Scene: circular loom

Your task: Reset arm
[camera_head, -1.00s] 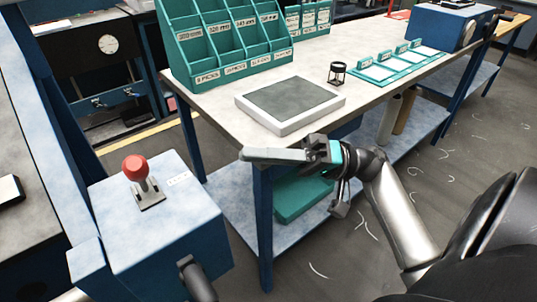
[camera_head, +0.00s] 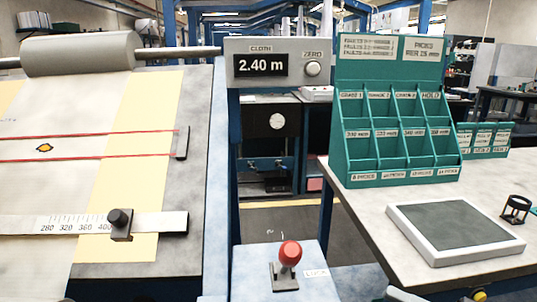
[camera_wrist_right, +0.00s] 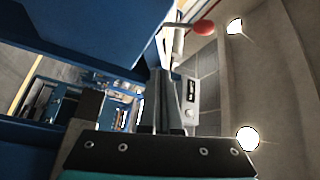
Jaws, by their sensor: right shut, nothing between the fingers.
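My right gripper (camera_wrist_right: 163,85) shows in the right wrist view with its two dark fingers together and nothing between them. In the head view only a small pale part of it (camera_head: 402,294) shows at the bottom edge, in front of the work table; the rest is cut off. A red-knobbed lever (camera_head: 289,255) stands on a blue and pale box at the lower middle of the head view. The red knob also shows near the top of the right wrist view (camera_wrist_right: 203,27), beyond the fingertips. My left gripper is not in view.
The loom bed with cloth (camera_head: 110,110) and a ruler slider (camera_head: 120,222) fills the left. A display reads 2.40 m (camera_head: 261,65). On the table (camera_head: 375,215) stand a teal rack (camera_head: 385,100), a grey pad (camera_head: 455,226) and a black magnifier (camera_head: 516,209).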

